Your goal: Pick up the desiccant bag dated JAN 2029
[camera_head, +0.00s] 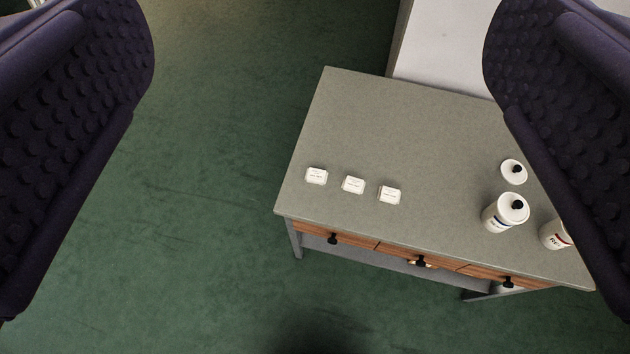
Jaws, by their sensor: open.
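Three small white desiccant bags lie apart in a row on the grey table: a left one (316,176), a middle one (353,185) and a right one (389,195). Each has small dark print on top, too small to read, so I cannot tell which is dated JAN 2029. My gripper (318,165) is open and empty, its two dark, studded fingers wide apart at the left and right of the view. It is well above and back from the table, touching nothing. The right finger hides part of the table's right end.
The grey table (400,130) has wooden drawers with black knobs along its front. A lidded white jar (503,213), a loose lid (513,172) and a partly hidden second jar (553,235) stand at its right. A white block (450,45) is behind. Green floor (210,200) is clear at left.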

